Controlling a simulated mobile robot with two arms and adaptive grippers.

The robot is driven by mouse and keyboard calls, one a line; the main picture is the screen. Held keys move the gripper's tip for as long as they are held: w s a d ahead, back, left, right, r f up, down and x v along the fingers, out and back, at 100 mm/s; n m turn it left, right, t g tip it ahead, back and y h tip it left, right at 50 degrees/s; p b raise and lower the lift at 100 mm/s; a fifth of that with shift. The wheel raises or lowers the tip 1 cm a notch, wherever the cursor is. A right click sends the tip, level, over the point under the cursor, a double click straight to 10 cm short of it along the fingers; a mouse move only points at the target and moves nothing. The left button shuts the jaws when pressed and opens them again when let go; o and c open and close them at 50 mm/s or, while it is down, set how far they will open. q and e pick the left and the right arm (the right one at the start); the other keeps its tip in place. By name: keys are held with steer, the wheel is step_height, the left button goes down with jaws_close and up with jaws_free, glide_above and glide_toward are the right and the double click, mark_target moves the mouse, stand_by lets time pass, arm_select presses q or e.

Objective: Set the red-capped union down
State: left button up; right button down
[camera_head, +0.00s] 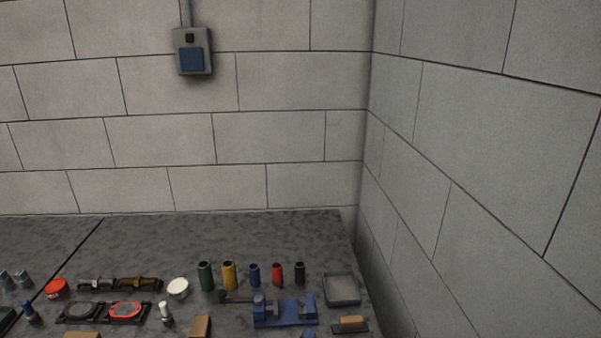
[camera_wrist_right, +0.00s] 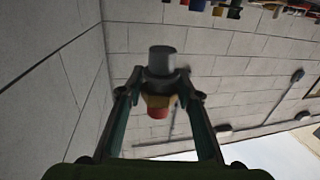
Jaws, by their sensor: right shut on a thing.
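In the right wrist view, the red-capped union (camera_wrist_right: 161,62) has a grey cylindrical end, a dark collar, a brass-coloured part and a red cap (camera_wrist_right: 158,113). My right gripper (camera_wrist_right: 162,88) is shut on it around the middle. The union is held in the air, apart from any surface that shows. The picture there looks upside down, with the bench items along its top edge. Neither gripper shows in the head view, and my left gripper is in no view.
The grey workbench (camera_head: 270,232) runs along the block wall. Several coloured cylinders (camera_head: 228,276), a blue vise (camera_head: 285,312), a grey tray (camera_head: 342,290), a white round lid (camera_head: 178,288) and a red one (camera_head: 56,288) stand on it. The bench's back strip is clear.

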steer(key=s+d+r+m+h+b, duration=0.2)
steer(key=s+d+m+h+b, duration=0.15)
steer(key=s, duration=0.25)
steer(key=w+a+n+y+p, duration=0.1)
steer(key=w, duration=0.1)
steer(key=w+a+f+n+y+p, duration=0.1)
steer(key=w+p, duration=0.1)
steer(key=w+a+n+y+p, duration=0.1)
steer(key=w+a+p, duration=0.1)
steer(key=shift+w+f+n+y, duration=0.25)
steer(key=shift+w+y, duration=0.1)
steer(key=shift+w, duration=0.05)
steer(key=shift+w+a+f+y, duration=0.1)
steer(key=shift+w+a+y, duration=0.1)
steer(key=shift+y, duration=0.1)
